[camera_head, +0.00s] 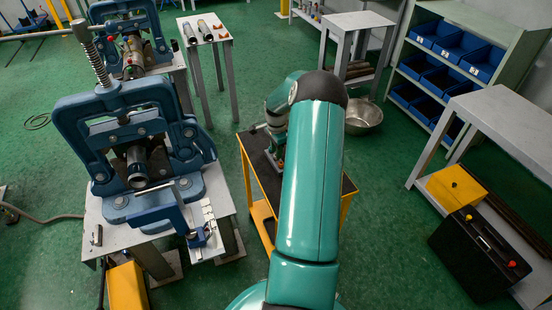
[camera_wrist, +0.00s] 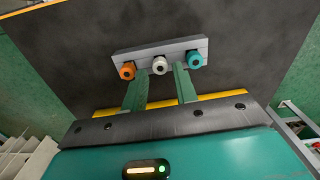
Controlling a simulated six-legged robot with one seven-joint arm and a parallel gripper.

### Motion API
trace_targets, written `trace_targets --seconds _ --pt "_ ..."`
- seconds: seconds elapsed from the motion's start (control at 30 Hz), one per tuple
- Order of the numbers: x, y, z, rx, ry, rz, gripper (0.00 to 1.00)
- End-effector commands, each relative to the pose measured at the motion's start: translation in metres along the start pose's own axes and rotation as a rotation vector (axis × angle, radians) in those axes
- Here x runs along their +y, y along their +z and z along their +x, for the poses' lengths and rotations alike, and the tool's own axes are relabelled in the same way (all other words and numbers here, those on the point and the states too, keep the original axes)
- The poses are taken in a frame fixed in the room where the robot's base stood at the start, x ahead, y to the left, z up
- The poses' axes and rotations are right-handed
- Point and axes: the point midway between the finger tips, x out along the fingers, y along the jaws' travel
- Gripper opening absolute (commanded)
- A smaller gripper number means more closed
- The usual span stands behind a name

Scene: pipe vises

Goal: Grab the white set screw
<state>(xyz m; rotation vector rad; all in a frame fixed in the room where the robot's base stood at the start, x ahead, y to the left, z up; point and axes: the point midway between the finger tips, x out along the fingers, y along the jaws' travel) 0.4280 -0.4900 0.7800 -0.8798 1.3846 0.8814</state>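The white set screw (camera_wrist: 160,66) sits in the middle of a grey holder block (camera_wrist: 176,48) in the wrist view. An orange screw (camera_wrist: 126,71) is to its left and a teal screw (camera_wrist: 196,60) to its right. My gripper (camera_wrist: 161,80) is open, with its two green fingers apart. In the picture the white screw appears between the fingertips, and I see no contact with it. The exact depth gap cannot be told. In the head view my arm hides the holder and the screws.
The block is on a dark-topped cart (camera_head: 261,178) with yellow edges. A blue pipe vise (camera_head: 108,118) on a bench stands to the left. A metal basin (camera_head: 364,117) lies on the floor behind. A toolbox (camera_head: 478,252) and a grey bench (camera_head: 503,122) are at right.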

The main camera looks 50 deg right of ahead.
Motion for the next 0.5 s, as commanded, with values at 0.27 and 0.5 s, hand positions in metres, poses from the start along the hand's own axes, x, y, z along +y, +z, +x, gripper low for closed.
trace_targets --seconds 0.27,0.5 --pt "-0.0005 0.0004 0.0171 0.001 -0.001 -0.001 0.29" --pt "-0.0005 0.0004 0.0167 0.001 -0.001 -0.001 0.03"
